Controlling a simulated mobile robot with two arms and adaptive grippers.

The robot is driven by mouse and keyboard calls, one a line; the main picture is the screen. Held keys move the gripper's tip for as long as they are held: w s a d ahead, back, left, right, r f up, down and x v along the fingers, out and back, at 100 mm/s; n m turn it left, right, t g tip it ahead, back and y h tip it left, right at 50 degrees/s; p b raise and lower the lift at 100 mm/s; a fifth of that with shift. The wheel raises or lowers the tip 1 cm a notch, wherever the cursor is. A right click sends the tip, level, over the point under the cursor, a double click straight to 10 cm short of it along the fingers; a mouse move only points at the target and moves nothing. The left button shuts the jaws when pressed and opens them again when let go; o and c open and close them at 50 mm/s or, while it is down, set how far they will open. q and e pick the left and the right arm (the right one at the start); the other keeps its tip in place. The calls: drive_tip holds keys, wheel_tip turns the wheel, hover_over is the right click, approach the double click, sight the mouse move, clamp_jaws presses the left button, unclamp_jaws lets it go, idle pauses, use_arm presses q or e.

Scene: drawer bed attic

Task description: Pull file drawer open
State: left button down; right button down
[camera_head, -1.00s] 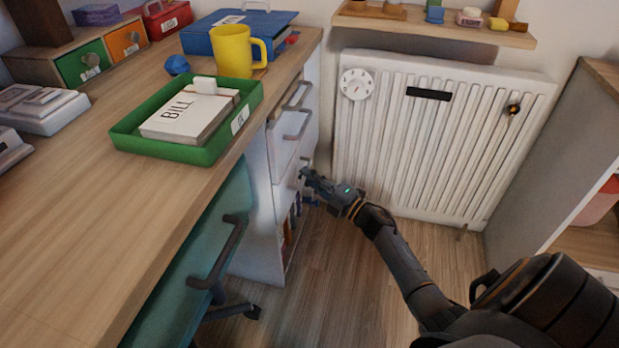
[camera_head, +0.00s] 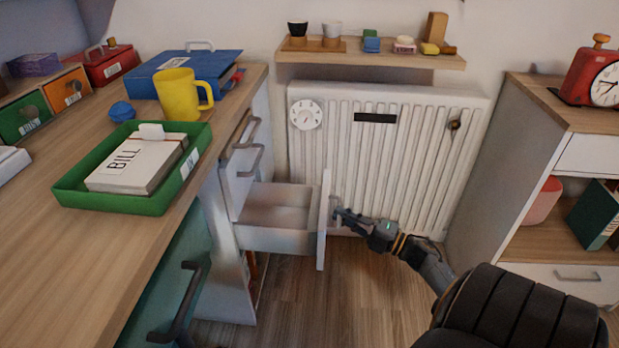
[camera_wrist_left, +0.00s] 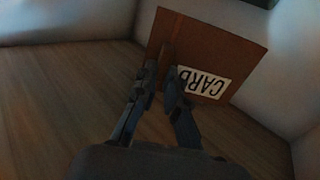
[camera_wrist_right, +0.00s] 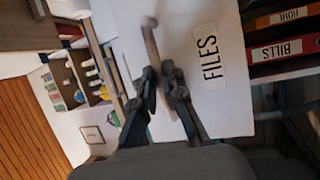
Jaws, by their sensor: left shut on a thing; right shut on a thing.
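The file drawer (camera_head: 278,208) in the white desk cabinet stands open and looks empty; its front panel (camera_head: 324,222) faces the radiator. In the right wrist view, the white front (camera_wrist_right: 235,105) bears a FILES label (camera_wrist_right: 208,57). My right gripper (camera_head: 343,216) is at this front, shut on the drawer's bar handle (camera_wrist_right: 151,42); its fingers (camera_wrist_right: 159,80) close around the bar. My left gripper (camera_wrist_left: 161,78) shows only in its wrist view, shut on the upright part of a brown box (camera_wrist_left: 225,48) labelled CARD.
Closed drawers (camera_head: 240,160) with bar handles sit above the open one. The white radiator (camera_head: 390,160) stands close behind my right gripper. Wooden floor (camera_head: 350,300) lies free below. A green tray (camera_head: 110,205) and yellow mug (camera_head: 178,95) stand on the desk; a shelf cabinet (camera_head: 535,140) is at right.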

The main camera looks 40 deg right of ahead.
drive_tip(key=s+d, duration=0.6)
drive_tip(key=s, duration=0.1)
drive_tip(key=shift+b, duration=0.4)
drive_tip(key=c, duration=1.4)
unclamp_jaws()
drive_tip(key=v, duration=1.2)
drive_tip(key=shift+s, duration=0.15)
